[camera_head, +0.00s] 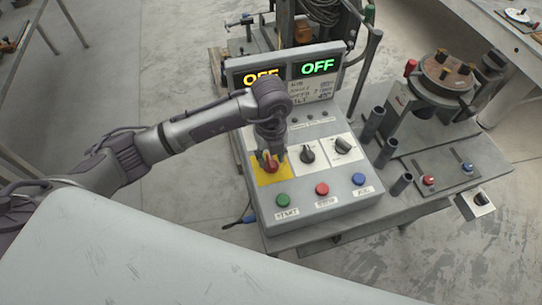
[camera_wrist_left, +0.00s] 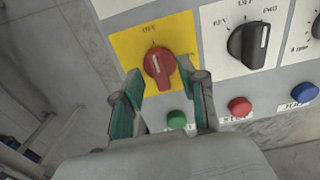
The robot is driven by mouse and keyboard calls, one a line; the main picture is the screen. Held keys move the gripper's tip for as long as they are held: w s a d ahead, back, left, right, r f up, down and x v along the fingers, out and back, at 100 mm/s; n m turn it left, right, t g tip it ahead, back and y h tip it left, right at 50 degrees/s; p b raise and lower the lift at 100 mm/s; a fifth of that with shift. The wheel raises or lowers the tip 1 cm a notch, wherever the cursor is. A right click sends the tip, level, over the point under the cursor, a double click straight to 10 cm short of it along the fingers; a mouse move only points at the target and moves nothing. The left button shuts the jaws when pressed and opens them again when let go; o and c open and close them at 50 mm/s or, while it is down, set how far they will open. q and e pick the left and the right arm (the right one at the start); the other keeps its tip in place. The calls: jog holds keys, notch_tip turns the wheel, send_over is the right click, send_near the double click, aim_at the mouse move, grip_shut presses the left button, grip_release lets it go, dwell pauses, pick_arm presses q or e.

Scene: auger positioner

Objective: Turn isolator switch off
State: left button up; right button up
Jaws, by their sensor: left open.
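The red isolator switch knob (camera_wrist_left: 160,66) sits on a yellow plate (camera_wrist_left: 127,45) at the left of the grey control box (camera_head: 335,205). My left gripper (camera_head: 269,158) is over the yellow plate from above and partly hides the red knob (camera_head: 271,167) in the head view. In the left wrist view the open fingers (camera_wrist_left: 166,84) stand either side of the knob's lower part. I cannot tell whether they touch it. My right gripper is not in view.
Two black knobs (camera_head: 307,154) (camera_head: 343,145) lie to the right. Green (camera_head: 283,200), red (camera_head: 322,189) and blue (camera_head: 359,179) buttons line the front. Two displays (camera_head: 262,77) (camera_head: 318,67) read OFF, orange and green. A round fixture (camera_head: 447,72) stands on the bench at right.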

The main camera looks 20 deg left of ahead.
aim_at(271, 160)
pick_arm(q)
notch_tip(271, 160, up, 11)
dwell(0.3)
dwell(0.4)
